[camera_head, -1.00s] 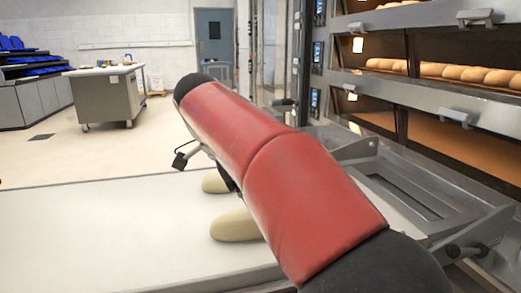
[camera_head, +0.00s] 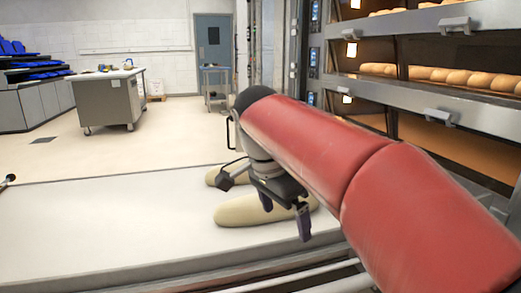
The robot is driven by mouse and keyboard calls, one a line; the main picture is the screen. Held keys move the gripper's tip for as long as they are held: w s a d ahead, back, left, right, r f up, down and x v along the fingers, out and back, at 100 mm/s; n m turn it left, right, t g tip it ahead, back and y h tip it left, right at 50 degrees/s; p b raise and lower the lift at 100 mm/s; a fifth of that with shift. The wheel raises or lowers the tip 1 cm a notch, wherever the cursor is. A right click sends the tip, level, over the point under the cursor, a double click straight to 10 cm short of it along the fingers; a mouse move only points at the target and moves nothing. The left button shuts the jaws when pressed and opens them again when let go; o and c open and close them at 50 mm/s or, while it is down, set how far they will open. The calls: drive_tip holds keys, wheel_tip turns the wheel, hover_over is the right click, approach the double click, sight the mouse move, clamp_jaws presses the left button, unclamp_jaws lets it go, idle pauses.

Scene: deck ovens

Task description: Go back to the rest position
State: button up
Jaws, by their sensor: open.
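My gripper (camera_head: 286,218) hangs below the black end of my red-sleeved arm (camera_head: 310,137). Its two dark fingers are apart and nothing shows between them. It is over or just in front of a long pale dough piece (camera_head: 240,212) on the white loading surface (camera_head: 110,235). I cannot tell whether the fingers touch the dough. A second dough piece (camera_head: 214,177) lies behind it, partly hidden by the gripper.
Deck ovens (camera_head: 480,118) with baked loaves (camera_head: 470,78) stand at the right, behind my arm. A steel-sided work table (camera_head: 108,103) and grey cabinets with blue items (camera_head: 35,105) stand at the back left. The floor between is clear.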

drive_tip(key=s+d+f+n+t+y, duration=0.2)
drive_tip(key=s+d+f+n+t, duration=0.2)
drive_tip(key=s+d+f+n, duration=0.7)
drive_tip(key=s+f, duration=0.3)
drive_tip(key=s, duration=0.2)
drive_tip(key=shift+s+y, duration=0.15)
drive_tip(key=shift+y, duration=0.15)
